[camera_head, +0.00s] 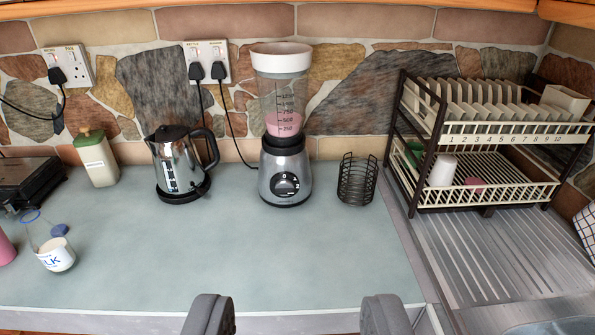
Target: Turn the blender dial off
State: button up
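The blender (285,170) stands upright on the counter near the wall, with a silver base, a clear marked jug holding some pink liquid, and a white lid. Its round black dial (285,185) faces me on the front of the base; its exact setting is too small to read. My gripper (295,310) shows at the bottom edge as two grey fingers, wide apart with nothing between them. It is in front of the blender and well apart from it.
A kettle (178,160) stands left of the blender, and a black wire holder (357,180) stands close on its right. A dish rack (480,140) is at the right. The grey-green counter (240,250) before the blender is clear.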

aim_at(284, 187)
jog(key=i, duration=1.05)
jog(key=u, duration=0.1)
